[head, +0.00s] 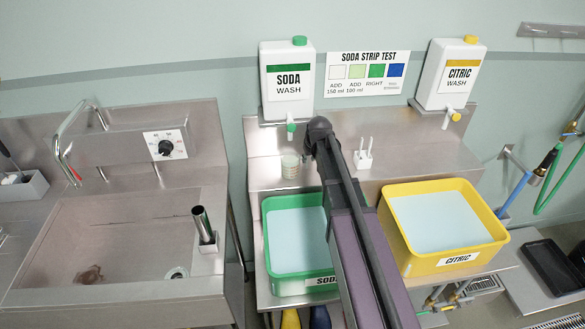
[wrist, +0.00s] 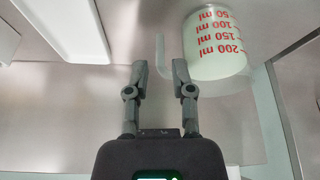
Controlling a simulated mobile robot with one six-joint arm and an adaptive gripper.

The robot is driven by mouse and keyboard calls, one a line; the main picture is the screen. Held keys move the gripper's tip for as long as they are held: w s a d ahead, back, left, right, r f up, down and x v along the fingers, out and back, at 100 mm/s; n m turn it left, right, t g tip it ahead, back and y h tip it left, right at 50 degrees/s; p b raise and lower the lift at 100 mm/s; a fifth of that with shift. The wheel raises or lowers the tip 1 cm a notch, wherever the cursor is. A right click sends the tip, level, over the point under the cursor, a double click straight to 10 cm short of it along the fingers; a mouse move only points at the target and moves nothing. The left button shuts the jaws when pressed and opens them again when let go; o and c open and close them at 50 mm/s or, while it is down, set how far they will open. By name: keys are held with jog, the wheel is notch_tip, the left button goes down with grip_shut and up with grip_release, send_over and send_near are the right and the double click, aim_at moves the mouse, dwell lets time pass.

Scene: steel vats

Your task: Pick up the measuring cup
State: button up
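The measuring cup (wrist: 215,45) is clear with red ml markings and stands at the top right of the wrist view. Its markings appear upside down there, and a clear handle-like part reaches left in front of my fingers. The fingertips point toward the handle side of the cup. I cannot tell whether they touch it. In the head view my arm hides the gripper's fingers.
A green tub (head: 272,280) and a yellow tub (head: 472,262) lie in front. A white object (wrist: 65,30) shows left in the wrist view.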

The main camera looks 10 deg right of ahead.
aim_at(307, 163)
jog(key=shift+b+x, duration=2.6)
jog(key=shift+x, duration=0.15)
grip_shut()
